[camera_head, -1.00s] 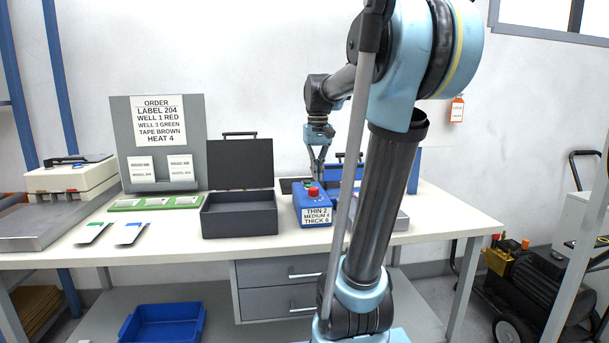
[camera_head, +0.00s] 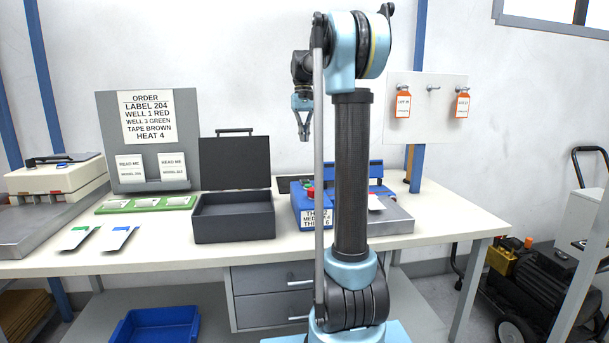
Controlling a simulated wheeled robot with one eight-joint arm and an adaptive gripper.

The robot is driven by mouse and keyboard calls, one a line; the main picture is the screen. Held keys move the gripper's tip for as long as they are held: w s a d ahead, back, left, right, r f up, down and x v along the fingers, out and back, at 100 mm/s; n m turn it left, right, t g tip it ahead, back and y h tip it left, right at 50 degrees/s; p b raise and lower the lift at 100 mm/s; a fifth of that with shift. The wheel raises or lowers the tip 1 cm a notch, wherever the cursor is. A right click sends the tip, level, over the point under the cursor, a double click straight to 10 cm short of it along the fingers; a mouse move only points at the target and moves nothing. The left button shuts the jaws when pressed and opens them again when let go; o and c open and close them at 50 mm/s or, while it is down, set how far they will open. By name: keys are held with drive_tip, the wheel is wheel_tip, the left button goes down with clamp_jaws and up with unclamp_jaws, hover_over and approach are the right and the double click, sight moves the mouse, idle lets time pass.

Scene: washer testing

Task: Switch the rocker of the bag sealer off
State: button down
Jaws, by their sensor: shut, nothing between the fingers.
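The blue bag sealer (camera_head: 303,212) stands on the table, right of the open dark case. It has a red knob or button on top and a white label with thickness settings on its front. My arm's upright link covers part of it, and I cannot make out the rocker. My gripper (camera_head: 303,137) hangs above the sealer, pointing down, shut and empty, well clear of it.
The open dark case (camera_head: 234,224) stands left of the sealer. The order board (camera_head: 112,140), a green tray (camera_head: 118,207) and a cream machine (camera_head: 52,178) are farther left. A grey plate (camera_head: 392,222) lies right of my arm. Tags hang on a panel (camera_head: 432,82) behind.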

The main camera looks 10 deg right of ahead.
sight(305, 180)
drive_tip(key=shift+f, duration=0.1)
drive_tip(key=f, duration=0.4)
drive_tip(key=s+f, duration=0.1)
drive_tip(key=f, duration=0.4)
drive_tip(key=s+f, duration=0.1)
drive_tip(key=f, duration=0.3)
drive_tip(key=shift+s+f, duration=0.15)
drive_tip(key=shift+f, duration=0.2)
drive_tip(key=shift+a, duration=0.15)
